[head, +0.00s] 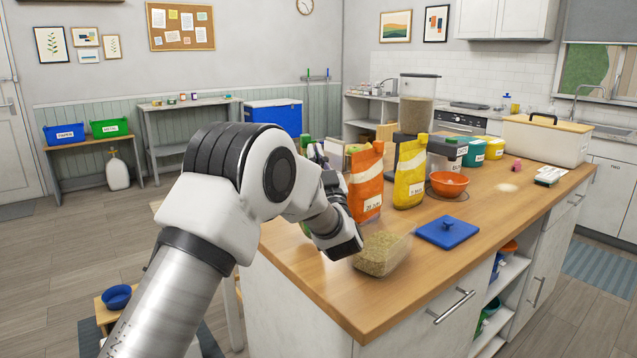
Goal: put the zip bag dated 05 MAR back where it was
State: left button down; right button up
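An orange bag (366,180) and a yellow bag (409,172) stand upright on the wooden island counter (470,265). Each has a small white label near its bottom; the print is too small to read surely, so I cannot tell which one is dated 05 MAR. My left arm comes in from the lower left and hides part of the counter's left end. My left gripper (343,240) is low in front of the orange bag, beside a clear container of kibble (385,252). Its fingers are not clear, and no bag shows in it. My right gripper is not in view.
A blue lid (447,231) lies flat right of the kibble container. An orange bowl (449,184), a tall kibble dispenser (417,105), small tubs and a large white bin (545,139) stand farther back. The counter's front right is clear.

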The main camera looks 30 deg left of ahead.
pick_arm(q)
jog(key=f, duration=0.3)
jog(key=shift+w+d+f, duration=0.15)
jog(key=shift+w+d, duration=0.1)
jog(key=shift+w, duration=0.1)
jog(key=shift+f, duration=0.35)
jog(key=shift+s+a+r, duration=0.1)
jog(key=shift+s+a, duration=0.05)
jog(key=shift+s, duration=0.05)
jog(key=c, duration=1.3)
grip_release()
jog(key=shift+w+f, duration=0.1)
jog(key=shift+f, duration=0.1)
jog(key=shift+r, duration=0.35)
jog(key=b+v, duration=0.1)
jog(key=v, duration=1.1)
jog(key=shift+f+b, duration=0.15)
jog(key=shift+b, duration=0.25)
